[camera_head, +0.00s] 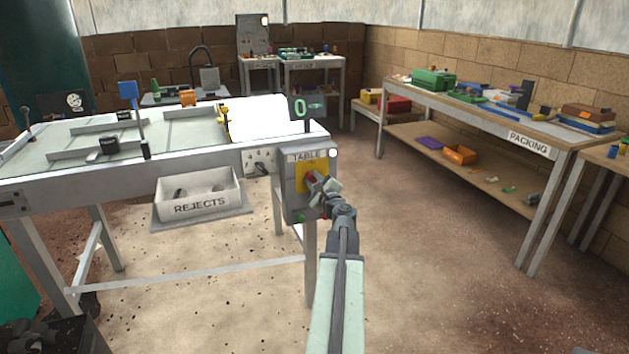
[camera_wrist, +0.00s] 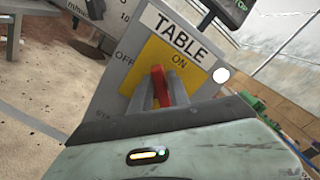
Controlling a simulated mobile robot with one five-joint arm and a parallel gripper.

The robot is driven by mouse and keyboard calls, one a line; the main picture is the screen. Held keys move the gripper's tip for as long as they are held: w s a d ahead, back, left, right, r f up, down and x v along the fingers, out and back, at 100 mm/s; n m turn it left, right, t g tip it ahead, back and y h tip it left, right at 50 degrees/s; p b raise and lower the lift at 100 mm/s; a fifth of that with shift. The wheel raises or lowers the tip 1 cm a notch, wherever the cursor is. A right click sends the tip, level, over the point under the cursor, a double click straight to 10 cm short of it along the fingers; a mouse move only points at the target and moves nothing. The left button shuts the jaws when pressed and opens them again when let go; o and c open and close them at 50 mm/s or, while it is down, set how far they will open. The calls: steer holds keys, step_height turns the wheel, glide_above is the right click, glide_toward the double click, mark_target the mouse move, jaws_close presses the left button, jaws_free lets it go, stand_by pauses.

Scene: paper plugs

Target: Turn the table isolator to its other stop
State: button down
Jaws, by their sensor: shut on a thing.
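The table isolator is a grey box (camera_head: 296,202) labelled TABLE on the front right corner of the table frame. It also shows in the wrist view (camera_wrist: 106,92), with a yellow plate (camera_wrist: 188,55) marked ON and OFF. My gripper is shut on the red handle; in the head view the gripper (camera_head: 320,186) covers most of the handle. A white round lamp or knob (camera_wrist: 221,75) is on the box's right edge.
The PACKING bench (camera_head: 527,142) stands at the right. The floor between is clear.

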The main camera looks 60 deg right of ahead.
steer(key=shift+w+a+f+n+b, duration=0.1)
steer(key=shift+f+n+b, duration=0.15)
steer(key=shift+n, duration=1.15)
steer(key=shift+w+a+f+n+b, duration=0.1)
steer(key=shift+f+n+b, duration=0.15)
steer(key=shift+n, duration=1.15)
steer(key=shift+a+f+n+b, duration=0.1)
steer(key=shift+f+n+b, duration=0.15)
steer(key=shift+n, duration=1.15)
steer(key=c, duration=1.4)
jaws_free()
steer(key=shift+o, duration=0.2)
